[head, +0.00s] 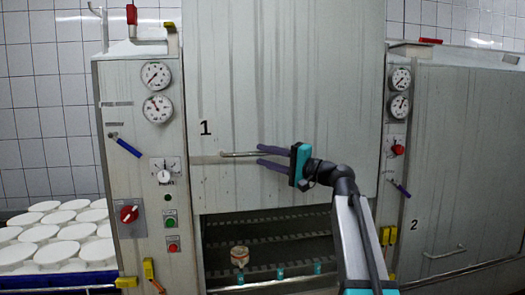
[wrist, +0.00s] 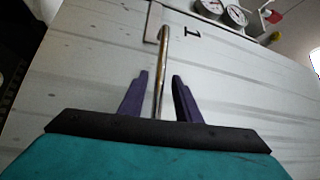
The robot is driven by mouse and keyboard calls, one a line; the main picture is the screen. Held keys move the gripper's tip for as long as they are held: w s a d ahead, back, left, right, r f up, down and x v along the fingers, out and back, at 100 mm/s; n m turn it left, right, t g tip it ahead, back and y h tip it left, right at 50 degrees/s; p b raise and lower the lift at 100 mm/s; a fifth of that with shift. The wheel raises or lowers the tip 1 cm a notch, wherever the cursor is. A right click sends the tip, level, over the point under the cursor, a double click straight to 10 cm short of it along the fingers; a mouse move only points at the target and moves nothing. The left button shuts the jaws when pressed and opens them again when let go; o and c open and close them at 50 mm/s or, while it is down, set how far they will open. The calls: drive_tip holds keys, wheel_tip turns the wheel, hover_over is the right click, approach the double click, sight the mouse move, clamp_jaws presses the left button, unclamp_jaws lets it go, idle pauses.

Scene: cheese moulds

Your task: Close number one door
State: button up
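The number one door (head: 290,90) is a large grey metal panel marked "1". It is raised, with an open gap (head: 270,240) below its lower edge. Its handle (head: 232,154) is a horizontal metal bar low on the panel. My gripper (head: 260,155) is at the handle, its purple fingers pointing left along the bar. In the wrist view the handle (wrist: 164,45) runs between the two fingers of my gripper (wrist: 160,76). Clear space shows on both sides of the bar, so the gripper is open around it and not clamped.
A panel with gauges (head: 157,75) and a red knob (head: 129,214) stands left of the door. A closed number two door (head: 460,150) is at the right. Inside the gap are a small jar (head: 239,256) and several teal-topped items. White moulds (head: 60,232) lie at far left.

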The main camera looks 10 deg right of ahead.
sight(261, 155)
drive_tip(key=shift+p+x, duration=0.35)
drive_tip(key=shift+x, duration=1.3)
clamp_jaws()
drive_tip(key=shift+a, duration=0.1)
